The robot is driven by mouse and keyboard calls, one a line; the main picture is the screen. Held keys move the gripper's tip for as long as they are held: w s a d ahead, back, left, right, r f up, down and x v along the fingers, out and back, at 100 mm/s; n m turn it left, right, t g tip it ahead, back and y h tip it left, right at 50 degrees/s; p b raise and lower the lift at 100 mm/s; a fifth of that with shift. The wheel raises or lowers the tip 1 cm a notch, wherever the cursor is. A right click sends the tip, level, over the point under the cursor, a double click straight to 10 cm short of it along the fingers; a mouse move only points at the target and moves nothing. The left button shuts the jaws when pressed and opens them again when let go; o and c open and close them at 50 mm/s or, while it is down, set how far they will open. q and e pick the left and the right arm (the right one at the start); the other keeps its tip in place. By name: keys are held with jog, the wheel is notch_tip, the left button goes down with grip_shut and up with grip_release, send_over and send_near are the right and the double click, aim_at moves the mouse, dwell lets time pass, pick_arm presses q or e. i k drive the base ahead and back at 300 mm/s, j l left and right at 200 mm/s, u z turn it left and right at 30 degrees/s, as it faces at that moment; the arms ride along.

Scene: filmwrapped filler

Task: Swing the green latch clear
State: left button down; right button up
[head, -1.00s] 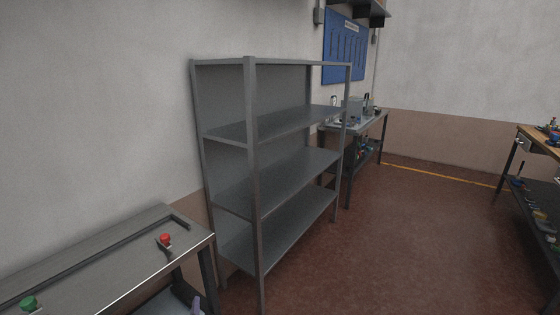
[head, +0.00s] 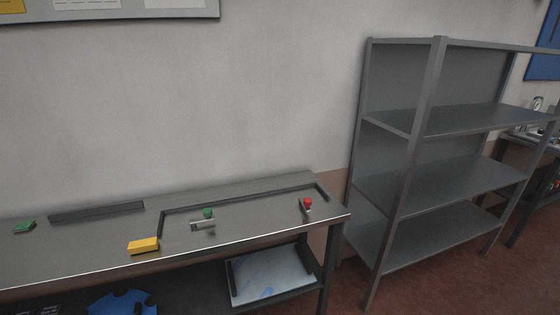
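The green latch (head: 207,214) is a small grey lever with a round green knob, on the grey metal workbench (head: 100,263). Its grey arm lies on the bench top and extends left of the knob. A similar latch with a red knob (head: 307,204) sits near the bench's right end. A dark raised strip (head: 240,196) runs along the back and left side of the area around both latches. Neither of my grippers shows in the head view.
A yellow block (head: 143,246) lies near the bench's front edge. A green block (head: 24,226) and a dark bar (head: 96,212) lie further left. A film-covered tray (head: 270,275) and a blue item (head: 122,303) are on the lower shelf. An empty grey shelving unit (head: 430,190) stands right.

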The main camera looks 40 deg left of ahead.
aim_at(208, 211)
jog(key=u, duration=1.9)
